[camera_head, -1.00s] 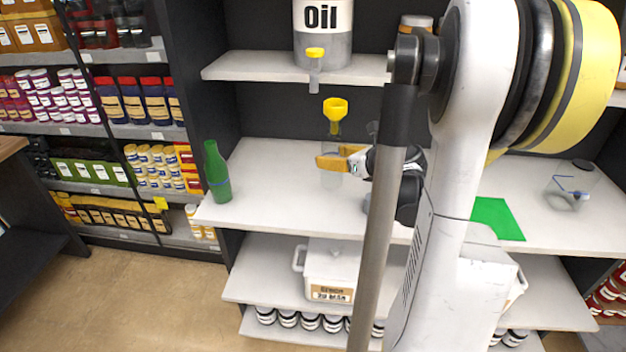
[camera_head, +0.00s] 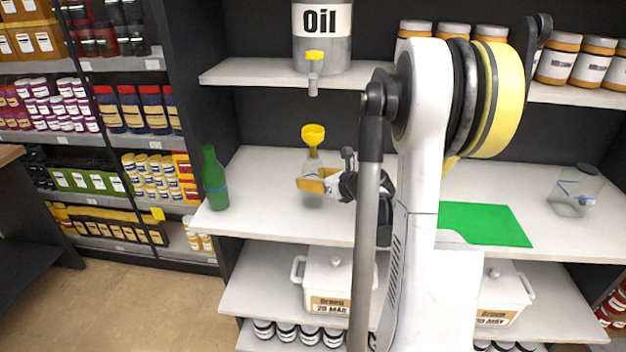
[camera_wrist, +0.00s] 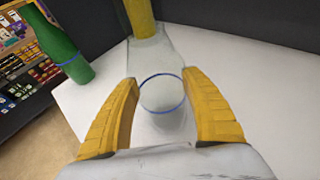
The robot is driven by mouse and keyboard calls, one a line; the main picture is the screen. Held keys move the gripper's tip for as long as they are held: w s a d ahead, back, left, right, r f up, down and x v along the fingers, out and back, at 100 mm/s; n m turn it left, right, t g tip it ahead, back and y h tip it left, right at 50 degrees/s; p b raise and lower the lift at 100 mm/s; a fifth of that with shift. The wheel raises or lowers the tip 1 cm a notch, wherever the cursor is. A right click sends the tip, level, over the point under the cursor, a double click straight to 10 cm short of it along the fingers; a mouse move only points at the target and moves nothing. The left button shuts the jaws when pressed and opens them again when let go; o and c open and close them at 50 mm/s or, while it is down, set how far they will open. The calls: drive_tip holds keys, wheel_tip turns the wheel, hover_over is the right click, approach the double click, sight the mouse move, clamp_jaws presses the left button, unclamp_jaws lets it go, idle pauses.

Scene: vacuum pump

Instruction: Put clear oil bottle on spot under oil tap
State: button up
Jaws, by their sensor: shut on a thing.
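The clear bottle (camera_head: 312,166) has a yellow funnel (camera_head: 313,133) in its neck and stands about upright, roughly below the oil tap (camera_head: 313,75) in the picture. My gripper (camera_head: 315,183) is shut on the clear bottle, its yellow fingers around the body. In the wrist view the bottle (camera_wrist: 150,52) lies between the two fingers (camera_wrist: 160,95), with a blue ring on it. I cannot tell whether its base touches the shelf. The tap has a yellow handle and sits under the grey Oil container (camera_head: 322,48). The spot itself is not clearly visible.
A green bottle (camera_head: 215,180) stands on the white middle shelf (camera_head: 260,190), left of the clear bottle. A green mat (camera_head: 485,224) and another clear container (camera_head: 575,195) are on the right. My arm hides part of the shelf. The upper shelf (camera_head: 260,73) overhangs behind.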

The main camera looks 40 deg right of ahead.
drive_tip(key=shift+f, duration=0.2)
drive_tip(key=o, duration=1.4)
drive_tip(key=shift+c, duration=0.2)
drive_tip(key=shift+r, duration=0.15)
